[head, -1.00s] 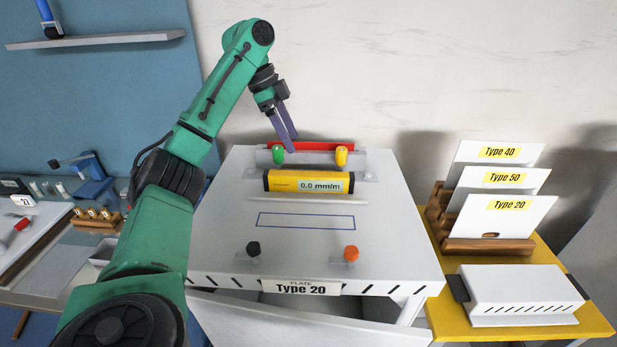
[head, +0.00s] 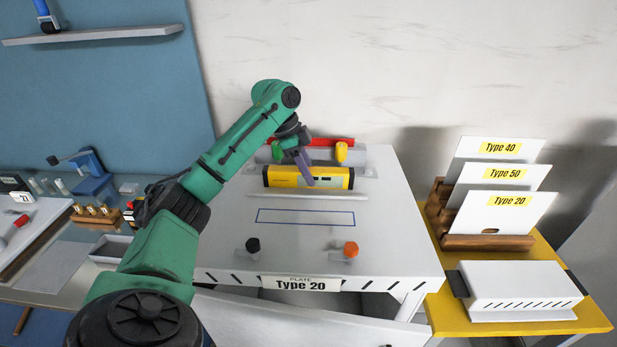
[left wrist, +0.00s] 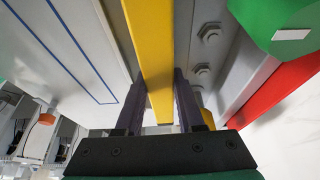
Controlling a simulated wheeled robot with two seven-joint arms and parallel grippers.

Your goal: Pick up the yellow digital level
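The yellow digital level (head: 283,178) lies on the grey dispenser top, behind the blue outlined rectangle. It also shows in the left wrist view as a yellow bar (left wrist: 150,40). My left gripper (head: 306,170) is down at the level, around its middle, and a purple finger partly covers the display. In the left wrist view my left gripper (left wrist: 159,88) has one finger on each side of the bar, open, with what look like narrow gaps. My right gripper is not in view.
Behind the level are a red bar (head: 330,142) and a yellow knob (head: 341,152). Black (head: 252,245) and orange (head: 351,249) knobs stand near the front edge. Type plates (head: 510,215) stand in a wooden rack at the right. The outlined rectangle (head: 305,217) is clear.

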